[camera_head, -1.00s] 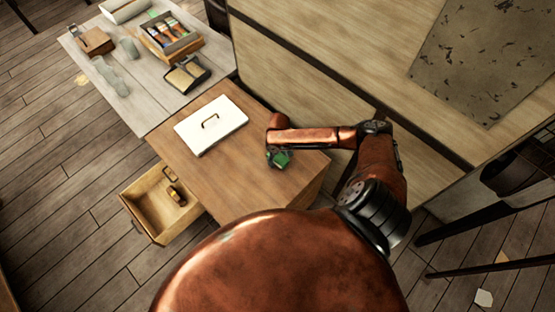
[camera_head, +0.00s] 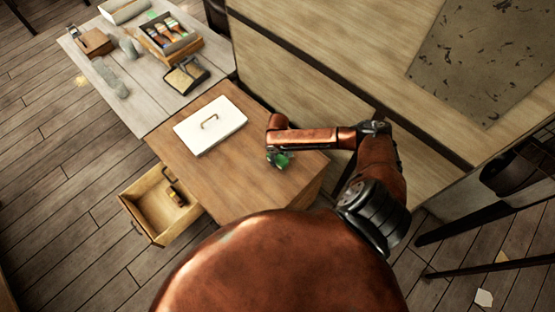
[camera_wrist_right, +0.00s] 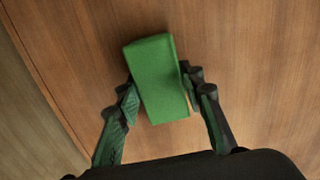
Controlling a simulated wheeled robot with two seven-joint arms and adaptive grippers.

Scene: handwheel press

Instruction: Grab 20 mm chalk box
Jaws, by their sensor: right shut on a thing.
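The chalk box is a small green block (camera_wrist_right: 160,78) between the fingers of my right gripper (camera_wrist_right: 157,98) in the right wrist view. The fingers are shut on its two sides, and the box sits slightly tilted in the picture. In the head view, my right gripper (camera_head: 276,158) is over the brown wooden cabinet top (camera_head: 240,180), with the green box (camera_head: 284,160) partly hidden by the gripper. I cannot tell whether the box touches the top. My left gripper is not in view.
A white lidded box (camera_head: 211,126) with a handle sits left of the gripper. An open drawer (camera_head: 150,205) holds a small dark and yellow item (camera_head: 176,194). A grey table (camera_head: 150,95) behind carries a wooden tray (camera_head: 170,38) and other items. A panelled wall stands close at right.

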